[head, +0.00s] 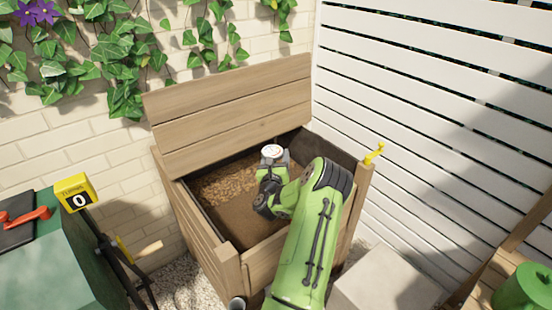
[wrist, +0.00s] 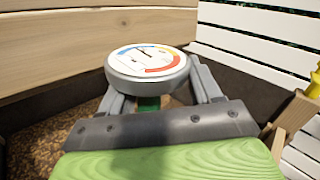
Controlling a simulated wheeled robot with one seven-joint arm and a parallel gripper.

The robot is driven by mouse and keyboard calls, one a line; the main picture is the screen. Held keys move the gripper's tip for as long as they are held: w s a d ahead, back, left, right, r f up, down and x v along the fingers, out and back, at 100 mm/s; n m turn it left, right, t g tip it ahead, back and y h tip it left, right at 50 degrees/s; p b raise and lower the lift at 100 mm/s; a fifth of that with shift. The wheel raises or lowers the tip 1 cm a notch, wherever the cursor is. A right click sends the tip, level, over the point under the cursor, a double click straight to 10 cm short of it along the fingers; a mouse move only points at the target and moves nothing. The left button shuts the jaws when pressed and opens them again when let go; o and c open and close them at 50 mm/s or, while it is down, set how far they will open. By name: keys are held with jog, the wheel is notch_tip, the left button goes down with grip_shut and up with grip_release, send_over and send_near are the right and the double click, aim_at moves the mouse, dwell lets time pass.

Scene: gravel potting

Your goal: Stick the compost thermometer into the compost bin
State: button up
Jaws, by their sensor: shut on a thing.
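The wooden compost bin (head: 237,271) stands against the brick wall with its lid (head: 235,110) raised. Brown compost (head: 222,190) fills its inside, and compost also shows at the lower left of the wrist view (wrist: 35,145). My gripper (head: 272,162) reaches over the bin's opening. It is shut on the compost thermometer, whose round white dial (wrist: 147,63) with a coloured scale faces up between the fingers. The dial also shows in the head view (head: 273,151). The probe below is hidden by my gripper, so I cannot tell whether its tip touches the compost.
A yellow crank-like piece (head: 374,153) sits on the bin's right corner post. A white slatted fence (head: 430,100) rises on the right. A yellow counter box (head: 76,193) and green machine (head: 75,260) stand at left. A green can (head: 525,290) is at lower right.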

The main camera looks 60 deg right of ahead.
jog(key=shift+f+b, duration=1.6)
jog(key=shift+f, duration=0.3)
jog(key=shift+f+b, duration=0.75)
jog(key=shift+f, duration=0.4)
jog(key=o, duration=1.2)
jog(key=shift+o, duration=0.3)
